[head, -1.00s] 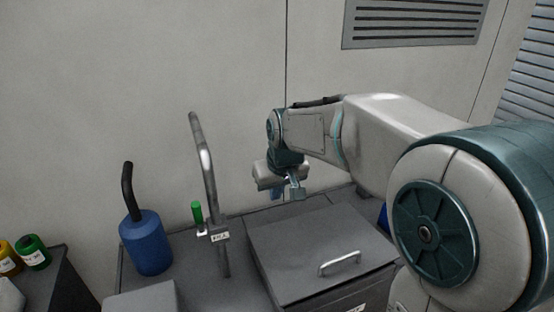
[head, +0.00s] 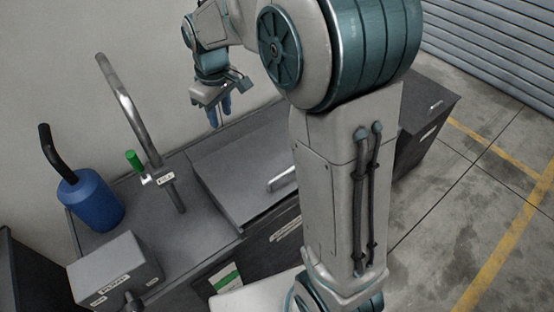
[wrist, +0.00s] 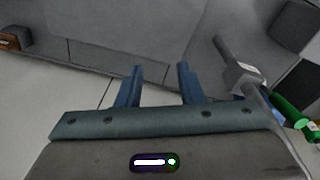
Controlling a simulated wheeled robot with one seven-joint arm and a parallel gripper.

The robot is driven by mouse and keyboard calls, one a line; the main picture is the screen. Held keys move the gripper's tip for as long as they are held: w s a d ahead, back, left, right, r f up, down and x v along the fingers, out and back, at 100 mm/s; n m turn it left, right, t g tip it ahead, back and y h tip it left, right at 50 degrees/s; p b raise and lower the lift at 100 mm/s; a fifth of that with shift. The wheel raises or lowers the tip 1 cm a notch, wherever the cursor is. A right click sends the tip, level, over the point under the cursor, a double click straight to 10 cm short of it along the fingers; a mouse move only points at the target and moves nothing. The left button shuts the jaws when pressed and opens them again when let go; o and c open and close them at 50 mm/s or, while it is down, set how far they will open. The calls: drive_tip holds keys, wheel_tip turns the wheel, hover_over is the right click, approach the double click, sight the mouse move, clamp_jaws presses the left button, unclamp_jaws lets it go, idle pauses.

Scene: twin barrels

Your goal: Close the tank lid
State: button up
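The tank lid (head: 232,165) is a flat dark grey panel with a pale bar handle (head: 281,179) near its front edge. In the head view it lies flat on the grey bench unit, partly hidden by my arm. My gripper (head: 219,116) hangs above the back of the lid, close to the wall, with blue fingers pointing down. In the wrist view the two blue fingers (wrist: 160,72) are apart with nothing between them. The gripper appears clear of the lid and the handle.
A blue canister (head: 91,202) and a grey pump box (head: 116,271) stand further left. The floor (head: 470,200) at right is open, with yellow lines.

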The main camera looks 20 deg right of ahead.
drive_tip(key=s+d+f+n+g+h+b, duration=0.1)
drive_tip(key=s+d+f+n+g, duration=0.15)
drive_tip(key=d+n, duration=0.4)
drive_tip(key=s+d+f+n+g+b, duration=0.1)
drive_tip(key=d+f+n+g, duration=0.15)
drive_tip(key=d+n, duration=0.4)
drive_tip(key=shift+n+t, duration=0.3)
drive_tip(key=shift+n, duration=0.1)
drive_tip(key=x, duration=1.3)
drive_tip(key=shift+a+f+p, duration=0.25)
drive_tip(key=shift+f+p, duration=0.1)
clamp_jaws()
